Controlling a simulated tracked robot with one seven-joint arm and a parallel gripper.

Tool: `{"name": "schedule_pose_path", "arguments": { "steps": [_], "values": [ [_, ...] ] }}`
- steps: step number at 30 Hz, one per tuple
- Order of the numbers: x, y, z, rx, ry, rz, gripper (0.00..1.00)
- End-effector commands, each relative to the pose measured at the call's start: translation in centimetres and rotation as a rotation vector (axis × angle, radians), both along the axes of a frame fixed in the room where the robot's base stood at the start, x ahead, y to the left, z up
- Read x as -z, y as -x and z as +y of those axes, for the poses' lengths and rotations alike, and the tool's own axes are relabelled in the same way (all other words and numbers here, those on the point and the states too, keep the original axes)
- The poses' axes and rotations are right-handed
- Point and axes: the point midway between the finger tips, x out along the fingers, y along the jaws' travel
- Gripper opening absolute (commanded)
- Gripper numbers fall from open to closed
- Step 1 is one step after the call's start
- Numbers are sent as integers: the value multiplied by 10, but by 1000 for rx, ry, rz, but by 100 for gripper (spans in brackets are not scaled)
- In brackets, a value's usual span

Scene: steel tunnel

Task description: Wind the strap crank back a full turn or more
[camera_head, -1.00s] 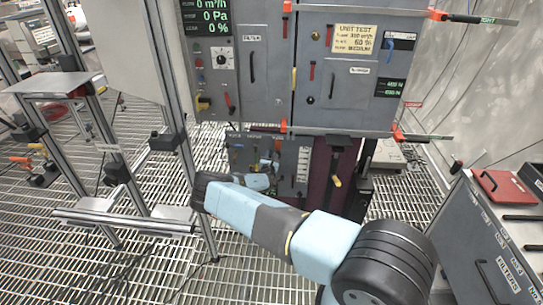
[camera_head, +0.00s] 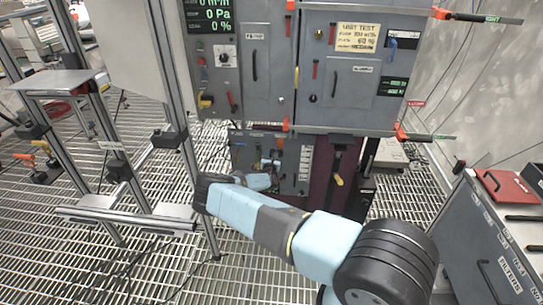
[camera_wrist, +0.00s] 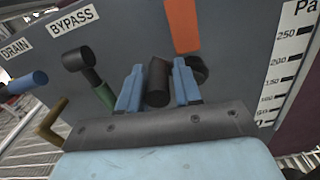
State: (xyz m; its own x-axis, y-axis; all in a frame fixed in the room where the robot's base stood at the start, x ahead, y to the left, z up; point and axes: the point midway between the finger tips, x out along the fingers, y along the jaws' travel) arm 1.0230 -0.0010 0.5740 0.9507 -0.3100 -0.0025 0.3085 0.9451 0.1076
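In the wrist view, the two light-blue fingers of my gripper (camera_wrist: 157,88) stand close on either side of a dark cylindrical crank handle (camera_wrist: 158,80). Hardly any gap shows, and the gripper looks shut on it. A dark round hub (camera_wrist: 199,69) shows behind the right finger. An orange strap (camera_wrist: 183,25) runs down the grey panel toward it. In the head view, my gripper (camera_head: 266,166) is small, at the lower grey panel (camera_head: 238,152) below the cabinets; the crank there is too small to make out.
In the wrist view, a dark-capped lever (camera_wrist: 76,60) under the BYPASS label and a blue-ended handle (camera_wrist: 24,83) by DRAIN stand left of my fingers. A pressure scale (camera_wrist: 290,70) is at right. In the head view, a metal frame (camera_head: 170,90) stands left and a grey cabinet (camera_head: 480,235) right.

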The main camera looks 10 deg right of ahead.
Motion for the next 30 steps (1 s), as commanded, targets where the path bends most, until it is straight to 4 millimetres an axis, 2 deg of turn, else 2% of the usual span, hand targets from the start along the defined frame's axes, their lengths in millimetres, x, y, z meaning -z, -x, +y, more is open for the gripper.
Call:
{"name": "schedule_pose_path", "arguments": {
  "steps": [6,11,24,30],
  "values": [
    [-1,1,1,-1,0,-1,34],
    [0,14,6,0,0,0,34],
    [1,94,32,-1,1,0,34],
    [1,120,40,0,1,1,34]
  ]
}}
